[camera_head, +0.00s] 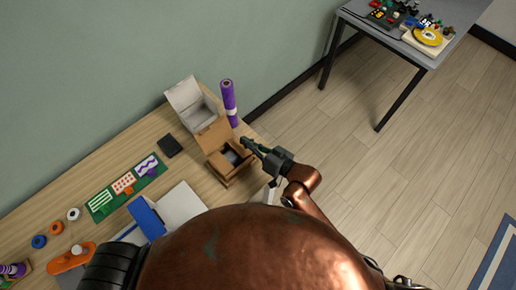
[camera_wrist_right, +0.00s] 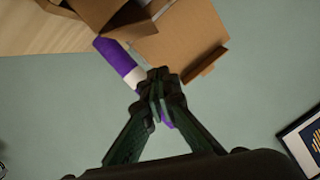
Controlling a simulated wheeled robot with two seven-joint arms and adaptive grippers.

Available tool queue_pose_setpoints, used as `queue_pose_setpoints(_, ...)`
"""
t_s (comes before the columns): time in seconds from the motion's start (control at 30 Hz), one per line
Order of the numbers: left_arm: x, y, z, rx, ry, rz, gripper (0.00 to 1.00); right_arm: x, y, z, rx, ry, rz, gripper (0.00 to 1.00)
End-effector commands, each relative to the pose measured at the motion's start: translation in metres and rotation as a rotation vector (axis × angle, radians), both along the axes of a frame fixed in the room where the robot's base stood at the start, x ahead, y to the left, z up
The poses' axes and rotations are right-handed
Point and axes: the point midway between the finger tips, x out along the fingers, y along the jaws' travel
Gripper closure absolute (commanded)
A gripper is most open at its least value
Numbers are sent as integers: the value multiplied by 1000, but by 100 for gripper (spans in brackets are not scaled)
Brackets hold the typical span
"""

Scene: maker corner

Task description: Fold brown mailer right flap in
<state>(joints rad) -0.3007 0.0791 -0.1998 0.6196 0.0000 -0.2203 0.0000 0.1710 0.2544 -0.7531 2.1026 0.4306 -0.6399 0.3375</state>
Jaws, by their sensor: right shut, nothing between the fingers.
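The brown mailer (camera_head: 226,178) stands open on the wooden table, its lid (camera_head: 213,134) raised at the back. A dark grey item (camera_head: 233,157) shows inside it. My right gripper (camera_head: 246,143) is shut and empty, just right of the mailer's upper right side. In the right wrist view, the shut fingers (camera_wrist_right: 156,82) are below the mailer's brown panel (camera_wrist_right: 182,35), which has a narrow folded strip at its edge. I cannot tell whether the fingers touch the cardboard. The right flap is not clearly distinguishable in the head view. My left gripper is not in view.
A purple roll (camera_head: 228,98) stands behind the mailer, and it passes behind my fingers in the wrist view (camera_wrist_right: 118,60). An open white box (camera_head: 185,97) is at the back left. A black block (camera_head: 169,146) and green board (camera_head: 104,204) lie left.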

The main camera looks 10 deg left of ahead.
Motion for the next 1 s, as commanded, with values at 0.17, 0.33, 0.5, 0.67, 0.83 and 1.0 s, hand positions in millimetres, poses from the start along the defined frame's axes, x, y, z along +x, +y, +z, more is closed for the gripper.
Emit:
queue_pose_setpoints(0.17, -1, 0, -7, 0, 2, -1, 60, -3, 13, -23, -1, 4, 1, 100)
queue_pose_setpoints(0.33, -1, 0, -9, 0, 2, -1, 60, -9, 17, -36, -1, 2, 1, 100)
queue_pose_setpoints(0.5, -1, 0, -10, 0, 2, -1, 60, -10, 18, -38, 0, 0, 0, 100)
queue_pose_setpoints(0.67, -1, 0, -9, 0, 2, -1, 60, -10, 18, -38, 0, 0, 0, 100)
queue_pose_setpoints(0.83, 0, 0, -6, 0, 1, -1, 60, -10, 18, -37, -9, -10, 0, 100)
queue_pose_setpoints(1.0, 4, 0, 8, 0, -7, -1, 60, -13, 20, -37, -60, -70, -2, 100)
